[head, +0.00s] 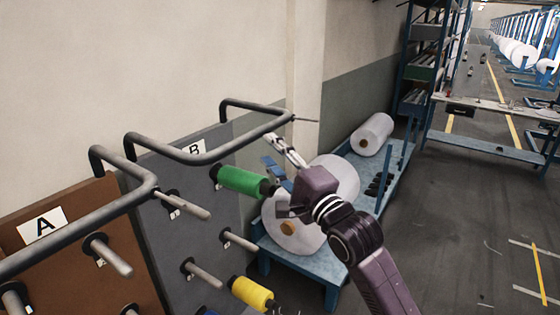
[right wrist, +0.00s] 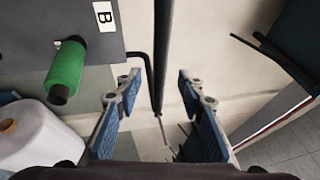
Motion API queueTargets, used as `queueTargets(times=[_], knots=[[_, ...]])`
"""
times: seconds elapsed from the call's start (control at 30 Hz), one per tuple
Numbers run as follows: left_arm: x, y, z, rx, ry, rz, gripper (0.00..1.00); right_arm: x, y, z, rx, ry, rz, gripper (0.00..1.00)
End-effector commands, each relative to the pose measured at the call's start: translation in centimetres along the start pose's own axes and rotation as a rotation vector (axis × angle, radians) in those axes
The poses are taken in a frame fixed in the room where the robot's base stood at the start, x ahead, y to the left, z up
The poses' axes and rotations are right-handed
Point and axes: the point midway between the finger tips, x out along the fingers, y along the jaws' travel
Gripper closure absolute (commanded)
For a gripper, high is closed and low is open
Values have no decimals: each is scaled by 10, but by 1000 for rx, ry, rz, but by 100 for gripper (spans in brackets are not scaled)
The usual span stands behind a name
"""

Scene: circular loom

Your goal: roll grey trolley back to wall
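The grey trolley (head: 190,235) is an upright panel with a "B" label. It stands near the wall, behind and right of the brown trolley (head: 90,230) labelled "A". Its dark bent handle (head: 250,132) sticks out at the top. Pegs on the panel carry a green spool (head: 243,180) and a yellow spool (head: 251,292). My right gripper (head: 280,158) is open, just below the handle's outer end. In the right wrist view the dark handle bar (right wrist: 158,60) shows in the gap between the open fingers (right wrist: 160,90); contact cannot be told. My left gripper is not in view.
A blue bench (head: 300,260) with large white rolls (head: 293,222) stands right of the grey trolley, behind my right arm. A shelf rack (head: 425,60) and a table (head: 490,105) are further back. Dark floor (head: 450,225) on the right is mostly clear.

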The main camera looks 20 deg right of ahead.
Motion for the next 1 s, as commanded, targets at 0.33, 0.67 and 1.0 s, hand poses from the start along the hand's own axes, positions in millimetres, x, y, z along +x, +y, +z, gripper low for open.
queueTargets(times=[0.33, 0.67, 1.0], knots=[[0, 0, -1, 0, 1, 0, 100, -32, 0, 0, -1, -1, -1, 64], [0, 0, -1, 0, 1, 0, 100, -32, 0, 0, -1, -1, -1, 64], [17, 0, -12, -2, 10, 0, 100, -38, 48, -5, -53, 14, 58, 64]])
